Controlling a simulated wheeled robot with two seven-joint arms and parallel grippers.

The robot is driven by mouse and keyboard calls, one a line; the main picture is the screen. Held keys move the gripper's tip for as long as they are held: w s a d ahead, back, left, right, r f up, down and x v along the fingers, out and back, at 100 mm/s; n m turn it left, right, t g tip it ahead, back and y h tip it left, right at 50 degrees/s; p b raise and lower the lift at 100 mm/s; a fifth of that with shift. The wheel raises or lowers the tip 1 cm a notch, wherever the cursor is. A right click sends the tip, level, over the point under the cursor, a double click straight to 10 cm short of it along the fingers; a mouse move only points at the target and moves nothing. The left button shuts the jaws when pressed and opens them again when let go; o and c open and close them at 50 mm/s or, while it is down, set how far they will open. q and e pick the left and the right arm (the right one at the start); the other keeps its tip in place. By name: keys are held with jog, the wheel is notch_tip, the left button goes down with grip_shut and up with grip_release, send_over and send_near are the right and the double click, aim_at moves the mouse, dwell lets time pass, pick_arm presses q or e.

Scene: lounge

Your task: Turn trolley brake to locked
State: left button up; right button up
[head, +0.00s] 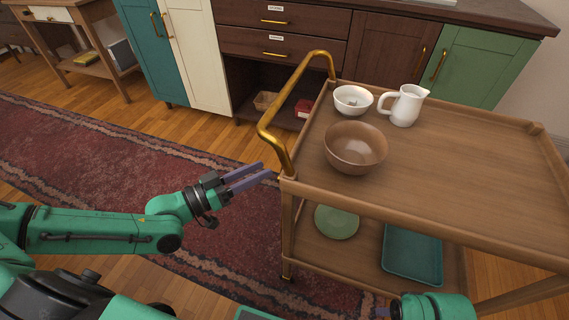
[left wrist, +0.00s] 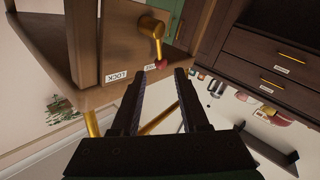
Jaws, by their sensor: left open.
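The wooden trolley (head: 470,165) stands on the right in the head view, with a brass handle (head: 290,95) at its left end. My left gripper (head: 268,171) is open and empty beside the trolley's near left corner. The lever points toward a partly hidden label (left wrist: 150,67), away from the LOCK label (left wrist: 116,76). My right gripper (head: 383,311) barely shows at the bottom edge.
A brown bowl (head: 355,148), a small white bowl (head: 352,100) and a white jug (head: 404,105) stand on the trolley top. A green plate (head: 337,221) and a teal tray (head: 412,255) lie on its lower shelf. Cabinets (head: 285,35) stand behind. A red rug (head: 100,150) covers open floor.

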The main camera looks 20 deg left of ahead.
aim_at(284, 160)
pick_arm(q)
jog(key=x, duration=0.7)
jog(key=shift+w, duration=0.15)
jog(key=shift+w+d, duration=0.2)
jog(key=shift+d, duration=0.1)
pick_arm(e)
jog(key=shift+r, duration=0.2)
pick_arm(q)
jog(key=shift+c, duration=0.2)
grip_shut()
jog(key=shift+f, duration=0.1)
